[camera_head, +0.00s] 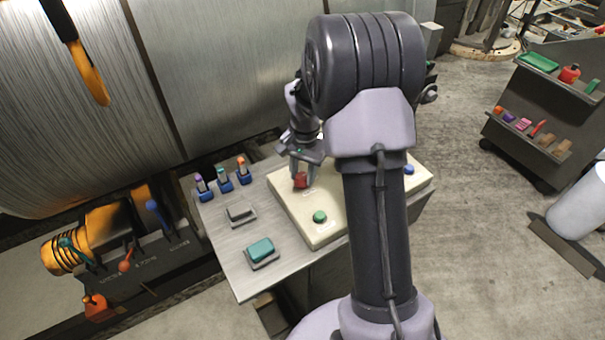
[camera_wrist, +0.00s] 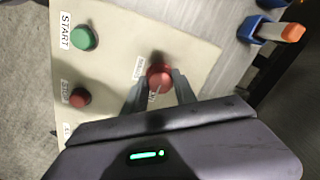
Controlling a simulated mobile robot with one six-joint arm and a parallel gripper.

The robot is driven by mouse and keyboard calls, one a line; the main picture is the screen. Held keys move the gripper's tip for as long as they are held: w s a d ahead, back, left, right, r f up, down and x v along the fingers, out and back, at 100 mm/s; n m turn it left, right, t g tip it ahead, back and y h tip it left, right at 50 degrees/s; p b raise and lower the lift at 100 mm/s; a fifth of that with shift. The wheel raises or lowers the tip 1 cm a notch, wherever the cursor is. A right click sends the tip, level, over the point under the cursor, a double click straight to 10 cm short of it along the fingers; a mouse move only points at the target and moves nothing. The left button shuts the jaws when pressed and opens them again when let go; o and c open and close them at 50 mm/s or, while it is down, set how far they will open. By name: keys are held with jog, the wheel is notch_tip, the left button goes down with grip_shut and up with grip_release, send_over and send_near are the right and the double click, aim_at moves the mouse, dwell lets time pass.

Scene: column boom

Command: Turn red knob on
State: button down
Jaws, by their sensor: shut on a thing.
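The red knob (camera_head: 300,180) sits on a cream control panel (camera_head: 290,206) on the grey table. My gripper (camera_head: 303,172) reaches down over the panel, with its fingers on either side of the knob. In the wrist view the red knob (camera_wrist: 159,77) shows between the two fingertips (camera_wrist: 157,80), which are closed on it. A label lies beside the knob, partly covered by a finger, with printing that I cannot fully read. My arm hides part of the panel in the head view.
A green button (camera_head: 320,216) and a blue one (camera_head: 408,169) are on the panel. The wrist view also shows a dark red button (camera_wrist: 80,97). Toggle switches (camera_head: 222,184), a grey rocker (camera_head: 240,212) and a teal rocker (camera_head: 261,249) stand left. A shelf cart (camera_head: 548,110) is at right.

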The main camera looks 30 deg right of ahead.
aim_at(304, 177)
dwell(0.4)
jog(key=c, duration=1)
grip_release()
notch_tip(304, 177, up, 18)
jog(key=p, duration=0.6)
jog(key=shift+s+d+f, duration=0.2)
jog(key=shift+s+f, duration=0.05)
jog(key=s+a+r+n+t+b, duration=0.35)
jog(key=s+a+r+b, duration=0.2)
jog(key=s+a, duration=0.7)
jog(key=s+a+f+n+t+y+b, duration=0.1)
jog(key=s+a+f+n+t, duration=0.1)
jog(key=s+a, duration=0.4)
jog(key=s+n, duration=0.1)
jog(key=s, duration=0.3)
jog(key=shift+f+y, duration=0.25)
jog(key=shift+y, duration=0.15)
